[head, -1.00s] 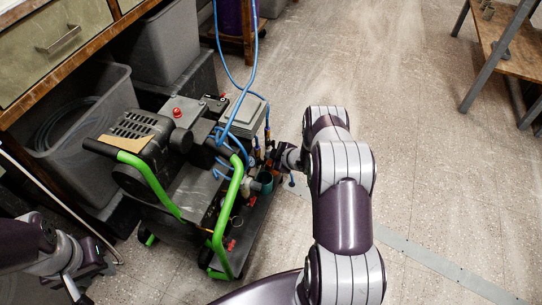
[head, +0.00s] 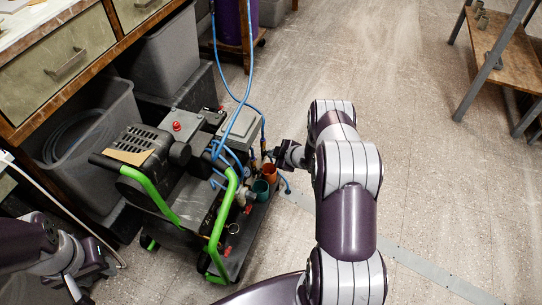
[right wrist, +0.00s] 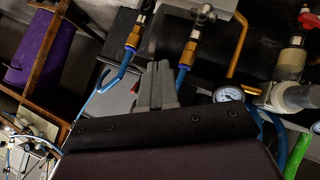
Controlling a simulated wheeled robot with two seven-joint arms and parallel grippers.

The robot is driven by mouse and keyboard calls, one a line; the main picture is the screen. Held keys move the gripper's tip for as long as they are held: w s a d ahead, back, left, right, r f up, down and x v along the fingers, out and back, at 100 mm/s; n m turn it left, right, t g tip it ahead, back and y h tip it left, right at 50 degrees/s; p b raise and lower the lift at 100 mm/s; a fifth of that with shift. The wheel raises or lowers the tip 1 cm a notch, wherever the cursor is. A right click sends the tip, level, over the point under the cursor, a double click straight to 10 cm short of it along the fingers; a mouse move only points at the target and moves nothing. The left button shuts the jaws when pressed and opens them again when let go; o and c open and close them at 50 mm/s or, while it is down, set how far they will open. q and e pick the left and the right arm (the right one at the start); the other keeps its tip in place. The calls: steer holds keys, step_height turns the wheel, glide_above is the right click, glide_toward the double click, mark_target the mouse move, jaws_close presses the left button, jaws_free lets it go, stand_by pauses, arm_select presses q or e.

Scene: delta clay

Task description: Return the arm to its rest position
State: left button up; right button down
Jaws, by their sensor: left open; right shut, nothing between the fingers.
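My right arm reaches out over the floor, and my right gripper (head: 271,156) is beside the far right corner of a green-handled machine (head: 190,170). In the right wrist view its fingers (right wrist: 158,86) are shut with nothing between them, in front of blue hoses and brass fittings. I cannot tell whether they touch the machine. My left gripper (head: 92,284) is at the lower left, open and empty, partly cut off by the frame edge.
Blue hoses (head: 247,75) rise from the machine close to my right gripper. A pressure gauge (right wrist: 229,95) is near the fingers. A workbench with drawers (head: 60,60) and grey bins (head: 85,135) stand left. A wooden shelf (head: 515,55) is far right. Floor between is clear.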

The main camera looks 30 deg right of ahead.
steer(key=s+r, duration=0.1)
steer(key=s+d+r+p, duration=0.1)
steer(key=s+d+r, duration=0.1)
steer(key=r, duration=0.1)
steer(key=shift+d+p, duration=0.25)
steer(key=shift+p, duration=0.05)
steer(key=shift+s, duration=0.1)
